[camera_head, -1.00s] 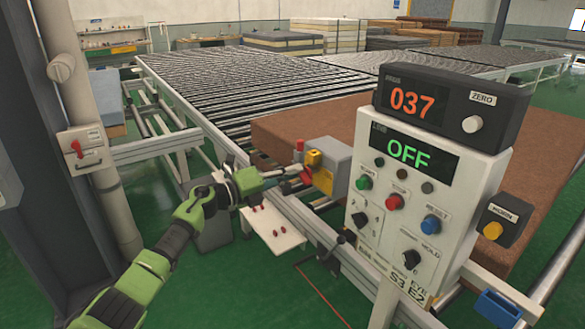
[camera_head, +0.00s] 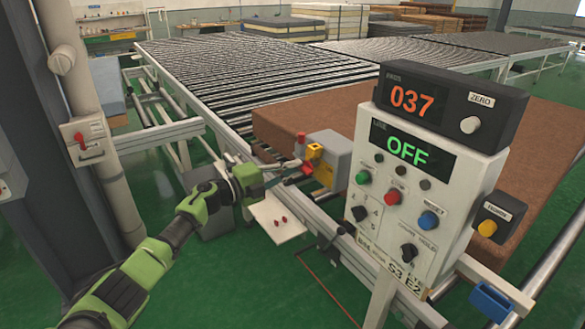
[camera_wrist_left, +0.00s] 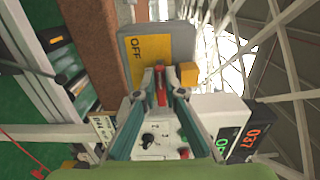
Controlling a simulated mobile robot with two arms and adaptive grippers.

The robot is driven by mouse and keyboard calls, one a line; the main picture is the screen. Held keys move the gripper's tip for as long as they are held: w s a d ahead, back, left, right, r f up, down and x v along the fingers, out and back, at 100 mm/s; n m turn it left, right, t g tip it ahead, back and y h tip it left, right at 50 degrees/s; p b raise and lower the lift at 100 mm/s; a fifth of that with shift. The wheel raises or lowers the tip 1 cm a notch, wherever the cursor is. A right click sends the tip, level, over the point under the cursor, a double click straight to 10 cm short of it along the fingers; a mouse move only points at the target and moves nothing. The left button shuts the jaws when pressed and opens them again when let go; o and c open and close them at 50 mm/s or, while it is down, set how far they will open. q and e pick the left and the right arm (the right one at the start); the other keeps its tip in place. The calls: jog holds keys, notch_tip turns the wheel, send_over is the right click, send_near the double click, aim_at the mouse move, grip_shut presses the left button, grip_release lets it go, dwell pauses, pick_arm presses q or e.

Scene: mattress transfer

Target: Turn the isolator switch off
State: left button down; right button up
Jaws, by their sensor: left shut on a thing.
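The isolator switch is a grey box (camera_head: 336,152) with a yellow plate (camera_head: 322,174) and a red handle (camera_head: 307,169), standing at the near edge of the conveyor. In the left wrist view the yellow plate (camera_wrist_left: 151,48) carries the word OFF, which reads sideways. My left gripper (camera_head: 293,175) reaches it from the left. In the wrist view its fingers (camera_wrist_left: 160,96) are shut on the red handle (camera_wrist_left: 160,82), which lies in line with them. The fingers partly hide the handle in the head view. My right gripper is not in view.
A control panel (camera_head: 372,215) stands close right of the switch, its green display showing OFF and the upper one 037. A brown mattress (camera_head: 285,118) lies behind the switch. Another red-levered box (camera_head: 84,140) is on the left post.

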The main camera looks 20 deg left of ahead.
pick_arm(q)
jog(key=shift+f, duration=0.1)
jog(key=c, duration=2.1)
grip_release()
jog(key=shift+c, duration=0.2)
jog(key=shift+a, duration=0.1)
jog(key=v, duration=1.2)
